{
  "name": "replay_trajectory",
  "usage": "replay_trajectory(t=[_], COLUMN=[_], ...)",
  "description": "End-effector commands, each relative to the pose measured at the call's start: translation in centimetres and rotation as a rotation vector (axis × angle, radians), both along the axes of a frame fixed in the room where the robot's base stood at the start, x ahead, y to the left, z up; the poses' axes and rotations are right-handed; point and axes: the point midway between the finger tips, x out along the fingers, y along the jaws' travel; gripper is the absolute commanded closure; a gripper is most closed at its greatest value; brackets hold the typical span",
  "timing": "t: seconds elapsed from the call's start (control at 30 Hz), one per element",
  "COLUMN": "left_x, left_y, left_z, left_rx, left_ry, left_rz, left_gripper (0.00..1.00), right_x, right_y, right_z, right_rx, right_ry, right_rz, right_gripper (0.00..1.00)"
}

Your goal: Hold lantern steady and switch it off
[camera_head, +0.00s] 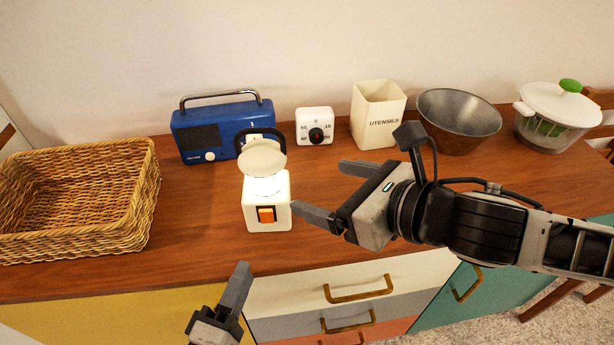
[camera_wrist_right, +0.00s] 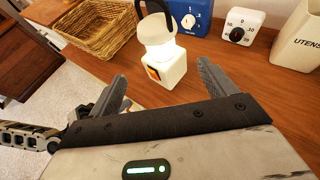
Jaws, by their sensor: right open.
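A white lantern (camera_head: 266,200) with a lit glowing top, a round cap and a dark handle stands upright near the front of the wooden hutch top. An orange switch (camera_head: 266,214) is on its front face. My right gripper (camera_head: 320,190) is open and empty just right of the lantern, apart from it. In the right wrist view the lantern (camera_wrist_right: 165,65) shows beyond and between the open fingers (camera_wrist_right: 162,88). My left gripper (camera_head: 236,288) is below and in front of the lantern, off the counter's front edge; only part of it shows, and its opening is unclear.
A wicker basket (camera_head: 75,200) is at the left. A blue radio (camera_head: 215,128) stands close behind the lantern. A white timer (camera_head: 314,126), a utensil holder (camera_head: 377,114), a metal bowl (camera_head: 458,120) and a lidded pot (camera_head: 556,117) line the back. Drawers with handles (camera_head: 358,290) are below.

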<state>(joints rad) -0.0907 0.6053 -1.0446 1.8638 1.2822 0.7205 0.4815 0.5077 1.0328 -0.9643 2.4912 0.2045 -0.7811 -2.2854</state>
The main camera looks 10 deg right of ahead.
Motion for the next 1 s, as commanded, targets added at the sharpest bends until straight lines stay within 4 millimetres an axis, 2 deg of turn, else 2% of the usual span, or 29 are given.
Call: replay_trajectory(t=[0.7, 1.0], left_x=[0.0, 0.0], left_y=[0.0, 0.0], left_z=[0.0, 0.0], left_rx=[0.0, 0.0], left_ry=[0.0, 0.0], left_rz=[0.0, 0.0], left_gripper=[0.64, 0.64], right_x=[9.3, 10.9], right_y=[7.7, 9.0], right_z=[-4.9, -5.8], right_rx=[0.006, 0.005], right_ry=[0.002, 0.001], right_rz=[0.0, 0.0], right_gripper=[0.17, 0.17])
